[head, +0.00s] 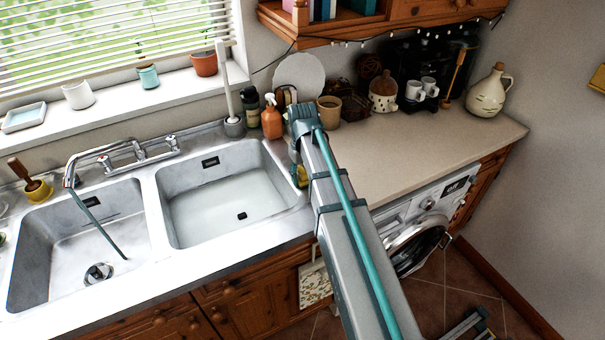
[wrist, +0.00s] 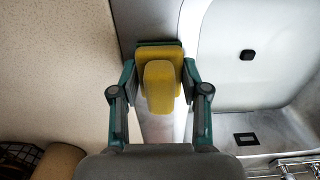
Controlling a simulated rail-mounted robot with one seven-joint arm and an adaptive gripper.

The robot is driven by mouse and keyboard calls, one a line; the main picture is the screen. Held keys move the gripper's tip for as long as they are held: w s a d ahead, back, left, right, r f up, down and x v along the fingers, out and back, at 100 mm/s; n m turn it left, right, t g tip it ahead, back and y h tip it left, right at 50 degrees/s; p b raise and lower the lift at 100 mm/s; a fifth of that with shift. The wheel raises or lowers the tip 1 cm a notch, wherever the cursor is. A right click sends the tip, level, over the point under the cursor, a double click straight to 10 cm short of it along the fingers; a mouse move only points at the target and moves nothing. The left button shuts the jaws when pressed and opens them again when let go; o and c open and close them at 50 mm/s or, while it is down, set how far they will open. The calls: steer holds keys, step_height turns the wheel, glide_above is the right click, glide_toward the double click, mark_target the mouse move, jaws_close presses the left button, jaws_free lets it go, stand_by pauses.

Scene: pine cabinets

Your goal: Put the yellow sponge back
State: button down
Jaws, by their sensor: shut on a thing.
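The yellow sponge (wrist: 160,88) is between the two fingers of my gripper (wrist: 159,90) in the wrist view. It has a dark green layer along its far edge. The gripper is shut on it, over the strip between the right sink basin and the beige counter. In the head view my arm hides most of the gripper, and a bit of the yellow sponge (head: 300,175) shows at the right basin's right edge. I cannot tell whether the sponge touches the surface below.
The right basin (head: 225,195) is empty. An orange spray bottle (head: 271,118), a brown cup (head: 329,109) and other items stand along the wall behind. The beige counter (head: 410,145) is clear at right, above the washing machine (head: 418,235).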

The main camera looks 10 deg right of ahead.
mark_target(303, 170)
steer(key=shift+f, duration=0.15)
steer(key=c, duration=0.6)
jaws_free()
steer(key=shift+o, duration=0.2)
step_height(303, 170, up, 12)
steer(key=shift+r+b, duration=0.2)
steer(key=shift+b, duration=0.95)
